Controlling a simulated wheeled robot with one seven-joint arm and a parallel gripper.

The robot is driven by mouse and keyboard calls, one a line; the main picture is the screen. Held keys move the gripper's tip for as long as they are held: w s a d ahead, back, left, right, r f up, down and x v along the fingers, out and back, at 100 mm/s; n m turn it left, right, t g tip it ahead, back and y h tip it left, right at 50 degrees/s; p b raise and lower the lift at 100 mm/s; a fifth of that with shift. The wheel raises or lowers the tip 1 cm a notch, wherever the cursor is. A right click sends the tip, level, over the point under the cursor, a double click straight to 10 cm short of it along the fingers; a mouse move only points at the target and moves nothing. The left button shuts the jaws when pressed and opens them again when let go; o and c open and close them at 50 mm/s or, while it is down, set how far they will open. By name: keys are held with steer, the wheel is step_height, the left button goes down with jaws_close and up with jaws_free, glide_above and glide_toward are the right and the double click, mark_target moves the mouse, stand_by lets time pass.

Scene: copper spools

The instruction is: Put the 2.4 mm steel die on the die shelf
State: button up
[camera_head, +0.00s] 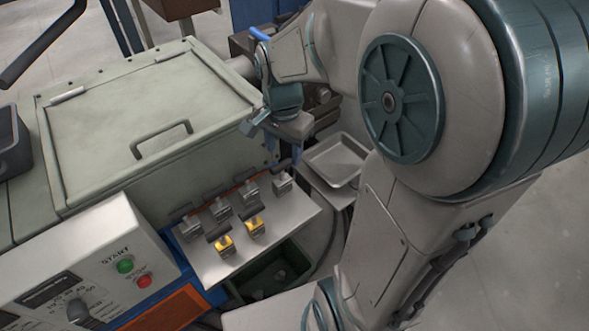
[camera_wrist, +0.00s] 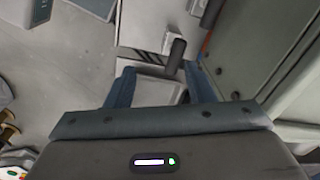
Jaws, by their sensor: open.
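Several steel dies with dark handles stand in a row on a grey shelf plate (camera_head: 192,262): one at the right end (camera_head: 283,182), a second (camera_head: 250,190), a third (camera_head: 221,209) and a fourth at the left (camera_head: 190,227). Two yellow dies, one left (camera_head: 224,245) and one right (camera_head: 256,227), stand in front. I cannot read sizes, so I cannot tell which is 2.4 mm. My gripper (camera_head: 262,132) is open and empty, above and behind the row's right end. In the wrist view, a dark die handle (camera_wrist: 175,58) shows beyond my gripper (camera_wrist: 162,75), toward the right finger.
A large pale cabinet lid with a handle (camera_head: 160,138) lies left of the gripper. A shallow metal tray (camera_head: 336,160) stands right of the shelf plate. A control panel (camera_head: 85,280) is at lower left. A dark open bin (camera_head: 270,275) sits below the plate.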

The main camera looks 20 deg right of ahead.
steer(key=s+r+n+t, duration=0.1)
steer(key=s+r+n, duration=0.1)
steer(key=s+n, duration=0.8)
steer(key=shift+s+a+n+t, duration=0.15)
steer(key=shift+a+n+t, duration=0.05)
steer(key=shift+n+t, duration=0.1)
